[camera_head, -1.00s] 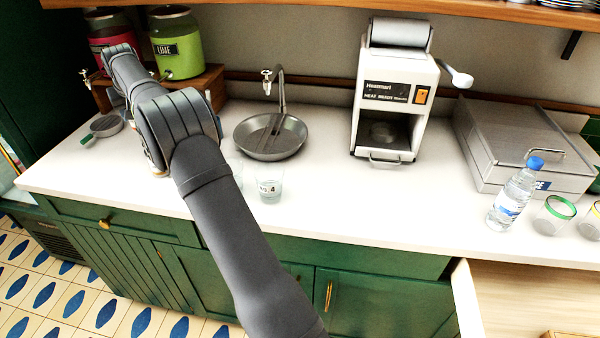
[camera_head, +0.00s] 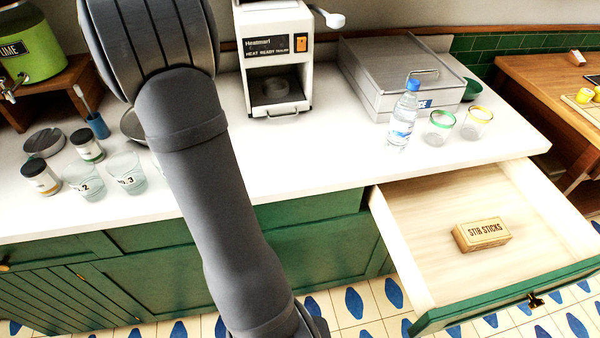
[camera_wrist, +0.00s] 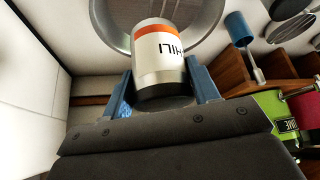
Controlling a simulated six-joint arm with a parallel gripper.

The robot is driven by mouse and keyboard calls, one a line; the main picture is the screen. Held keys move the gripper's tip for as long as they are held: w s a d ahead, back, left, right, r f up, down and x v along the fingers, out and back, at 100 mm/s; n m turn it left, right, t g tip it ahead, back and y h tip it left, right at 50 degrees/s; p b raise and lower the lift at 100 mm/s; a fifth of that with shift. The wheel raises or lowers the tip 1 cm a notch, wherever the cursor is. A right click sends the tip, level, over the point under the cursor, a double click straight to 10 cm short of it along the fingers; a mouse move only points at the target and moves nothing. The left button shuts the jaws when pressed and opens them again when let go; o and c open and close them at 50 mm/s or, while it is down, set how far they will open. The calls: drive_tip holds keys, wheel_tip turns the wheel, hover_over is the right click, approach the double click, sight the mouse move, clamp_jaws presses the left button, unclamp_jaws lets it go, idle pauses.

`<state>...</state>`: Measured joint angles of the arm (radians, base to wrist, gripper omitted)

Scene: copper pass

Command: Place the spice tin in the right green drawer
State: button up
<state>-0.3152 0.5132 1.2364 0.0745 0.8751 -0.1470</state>
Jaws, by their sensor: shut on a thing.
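In the wrist view, my gripper (camera_wrist: 161,82) is shut on a spice tin (camera_wrist: 160,62). The tin is whitish with an orange band, a dark end and lettering partly reading "HILI". A blue finger is on each side of it. The gripper is outside the head view, where only my arm shows. The right green drawer (camera_head: 425,273) is pulled out at the lower right, with a pale wooden inside. A box marked "STIR STICKS" lies in it.
Two other tins (camera_head: 42,178) and glasses (camera_head: 126,176) stand on the counter at left. A water bottle (camera_head: 404,118) and two coloured-rim glasses (camera_head: 440,127) stand behind the drawer. The drawer floor around the stir sticks box (camera_head: 481,234) is clear.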

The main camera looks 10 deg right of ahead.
drive_tip(key=s+d+m+h, duration=0.1)
drive_tip(key=s+d+m, duration=0.3)
drive_tip(key=d, duration=1)
drive_tip(key=s+d+m+h, duration=0.15)
drive_tip(key=s+d, duration=0.35)
drive_tip(key=d, duration=1)
drive_tip(key=s+d+f+m+g+h, duration=0.1)
drive_tip(key=s+d+f+m+h, duration=0.35)
drive_tip(key=d, duration=0.65)
drive_tip(key=s+d+f+m+g+h, duration=0.1)
drive_tip(key=s+d+f+m, duration=0.2)
drive_tip(key=s+d+m, duration=0.55)
drive_tip(key=m+g+y, duration=0.3)
drive_tip(key=m+g, duration=0.6)
drive_tip(key=m, duration=0.8)
hover_over(443, 276)
wheel_tip(443, 276, down, 19)
drive_tip(key=shift+f, duration=2.35)
drive_tip(key=shift+f, duration=0.15)
